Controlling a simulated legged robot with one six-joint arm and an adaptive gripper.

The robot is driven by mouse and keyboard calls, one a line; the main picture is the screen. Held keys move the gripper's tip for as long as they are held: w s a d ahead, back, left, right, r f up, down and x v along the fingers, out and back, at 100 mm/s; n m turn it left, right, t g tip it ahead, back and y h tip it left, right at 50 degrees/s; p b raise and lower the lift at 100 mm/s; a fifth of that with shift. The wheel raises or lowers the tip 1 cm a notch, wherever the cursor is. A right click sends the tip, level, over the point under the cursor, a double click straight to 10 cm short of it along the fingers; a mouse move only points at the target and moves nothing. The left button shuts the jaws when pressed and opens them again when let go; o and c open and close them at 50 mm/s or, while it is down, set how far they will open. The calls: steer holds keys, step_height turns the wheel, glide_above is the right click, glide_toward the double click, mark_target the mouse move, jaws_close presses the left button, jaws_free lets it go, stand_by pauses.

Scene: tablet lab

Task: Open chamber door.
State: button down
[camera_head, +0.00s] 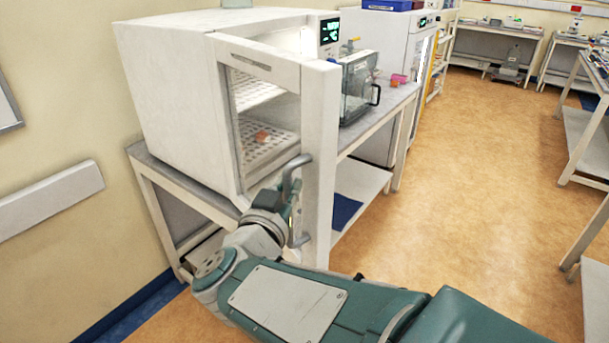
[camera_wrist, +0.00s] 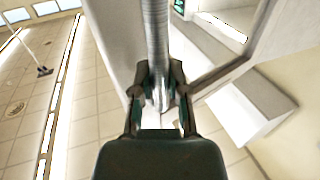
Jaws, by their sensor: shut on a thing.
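The chamber (camera_head: 175,85) is a white box on a bench, with perforated shelves inside. Its door (camera_head: 320,150) is white with a window and stands ajar, swung out toward me. A grey bar handle (camera_head: 290,182) is on the door's outer face. My gripper (camera_head: 293,208) is at the handle, partly hidden by my wrist in the head view. In the wrist view my gripper (camera_wrist: 159,95) has its fingers closed around the metal handle (camera_wrist: 156,40), with the white door (camera_wrist: 200,35) behind it.
A small orange item (camera_head: 262,136) lies on a chamber shelf. A clear-fronted device (camera_head: 358,85) stands on the bench right of the door. The bench (camera_head: 160,175) has a lower shelf. Open floor (camera_head: 470,180) lies to the right, with the wall on the left.

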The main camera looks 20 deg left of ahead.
steer(key=c, duration=0.6)
jaws_free()
steer(key=shift+c, duration=0.2)
steer(key=s, duration=1.2)
